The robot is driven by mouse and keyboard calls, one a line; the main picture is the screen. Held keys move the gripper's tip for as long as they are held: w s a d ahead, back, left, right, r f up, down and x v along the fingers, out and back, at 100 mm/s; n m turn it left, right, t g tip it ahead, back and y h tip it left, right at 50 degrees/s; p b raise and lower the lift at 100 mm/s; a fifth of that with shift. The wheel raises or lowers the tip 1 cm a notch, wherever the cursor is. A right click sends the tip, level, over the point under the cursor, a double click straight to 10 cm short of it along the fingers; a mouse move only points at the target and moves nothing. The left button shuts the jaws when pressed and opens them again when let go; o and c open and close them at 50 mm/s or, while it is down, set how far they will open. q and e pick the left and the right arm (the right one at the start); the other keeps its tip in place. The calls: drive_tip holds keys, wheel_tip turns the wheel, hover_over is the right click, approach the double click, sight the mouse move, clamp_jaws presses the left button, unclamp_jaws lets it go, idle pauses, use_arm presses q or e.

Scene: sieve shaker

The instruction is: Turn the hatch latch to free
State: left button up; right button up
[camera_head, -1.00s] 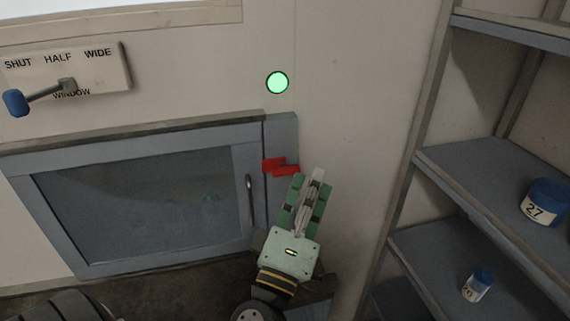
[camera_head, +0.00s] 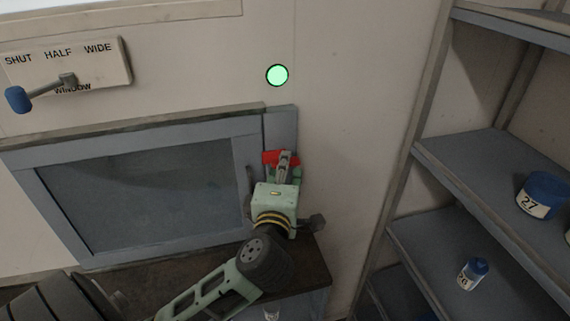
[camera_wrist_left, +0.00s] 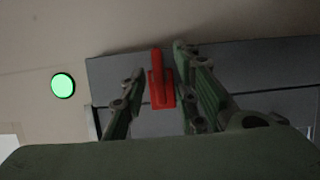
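The red hatch latch (camera_head: 268,158) sits on the grey frame at the right edge of the hatch (camera_head: 150,195), and the hatch door looks closed. In the left wrist view the latch (camera_wrist_left: 161,80) is a red plate with a raised bar. My left gripper (camera_head: 285,160) is at the latch and partly covers it. In the left wrist view its fingers (camera_wrist_left: 158,62) are apart, with the latch bar between them. A gap shows on the left side; the right finger is closer, and contact cannot be told. My right gripper is not in view.
A green round light (camera_head: 277,75) glows above the latch. A window lever with a blue knob (camera_head: 18,99) is at the upper left. Shelves (camera_head: 480,175) with blue-lidded jars (camera_head: 541,196) stand at the right. A dark ledge (camera_head: 305,268) lies below the hatch.

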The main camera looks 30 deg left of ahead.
use_arm(q)
drive_tip(key=shift+w+a, duration=0.1)
drive_tip(key=shift+w, duration=0.05)
drive_tip(key=shift+c, duration=0.3)
clamp_jaws()
drive_tip(key=shift+f, duration=0.2)
drive_tip(key=shift+w+d+n+g+y+b, duration=0.1)
drive_tip(key=shift+n+y+b, duration=1.3)
drive_tip(key=shift+n+b, duration=1.9)
drive_tip(key=shift+d+n+g+y+b, duration=0.1)
drive_tip(key=shift+n+y+b, duration=1.3)
drive_tip(key=shift+n+b, duration=1.8)
drive_tip(key=shift+w+d+n+g+y+b, duration=0.1)
drive_tip(key=shift+n+y+b, duration=1.3)
drive_tip(key=shift+n+b, duration=1.9)
drive_tip(key=shift+r+n+p, duration=0.1)
drive_tip(key=shift+n+p, duration=0.4)
drive_tip(key=shift+p, duration=0.05)
drive_tip(key=shift+s, duration=0.1)
